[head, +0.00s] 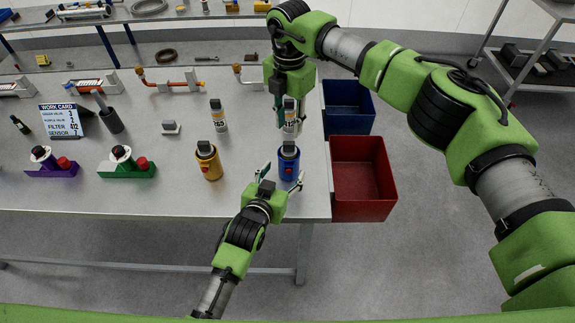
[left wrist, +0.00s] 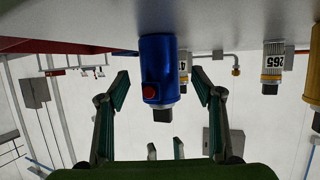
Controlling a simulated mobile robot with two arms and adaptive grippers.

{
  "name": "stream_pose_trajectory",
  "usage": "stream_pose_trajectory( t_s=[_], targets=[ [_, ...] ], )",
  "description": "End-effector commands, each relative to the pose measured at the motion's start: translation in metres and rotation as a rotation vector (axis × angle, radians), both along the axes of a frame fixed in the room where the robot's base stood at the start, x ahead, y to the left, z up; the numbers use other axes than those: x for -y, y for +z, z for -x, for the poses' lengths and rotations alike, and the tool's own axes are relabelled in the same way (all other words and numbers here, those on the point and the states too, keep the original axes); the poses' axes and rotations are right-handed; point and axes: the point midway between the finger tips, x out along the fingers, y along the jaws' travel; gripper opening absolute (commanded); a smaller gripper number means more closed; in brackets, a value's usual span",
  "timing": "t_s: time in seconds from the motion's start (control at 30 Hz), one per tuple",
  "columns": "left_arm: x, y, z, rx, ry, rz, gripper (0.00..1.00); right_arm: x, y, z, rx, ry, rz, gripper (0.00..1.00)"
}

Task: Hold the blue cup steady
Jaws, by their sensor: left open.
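The blue cup (head: 289,165) stands upright near the right end of the table, with a dark block at its top. In the left wrist view, which is upside down, the blue cup (left wrist: 158,62) shows a red button. My left gripper (head: 281,180) is open, its fingers on either side of the cup with visible gaps and no clear contact. It also shows in the left wrist view (left wrist: 161,76). A labelled filter (head: 290,125) stands just behind the cup. My right gripper (head: 289,108) is above that filter; its fingers look apart in the left wrist view (left wrist: 165,149).
A yellow cup (head: 208,163) and another filter (head: 218,118) stand left of the blue cup. A red bin (head: 391,180) and a blue bin (head: 370,120) sit at the table's right end. A work card (head: 60,121) stands at the left.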

Motion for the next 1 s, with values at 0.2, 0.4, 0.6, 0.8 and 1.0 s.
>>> stream_pose_trajectory(
  t_s=[0.2,0.4,0.6,0.8,1.0],
  targets=[
    [0.01,-0.013,-0.03,0.001,0.0,0.001,0.6,0.0,0.0,0.0,0.0,0.0,0.0,0.28],
    [0.014,-0.019,-0.043,0.001,-0.001,0.001,0.6,0.0,0.0,0.0,0.0,0.0,0.0,0.28],
    [0.015,-0.02,-0.046,0.001,-0.001,0.001,0.6,0.0,0.0,0.0,0.0,0.0,0.0,0.28],
    [0.015,-0.02,-0.045,0.001,-0.001,0.001,0.47,0.0,0.0,0.0,0.0,0.0,0.0,0.28],
    [0.015,-0.02,-0.045,0.0,-0.001,0.0,0.13,0.0,0.0,0.0,0.0,0.0,0.0,0.28]
  ],
)
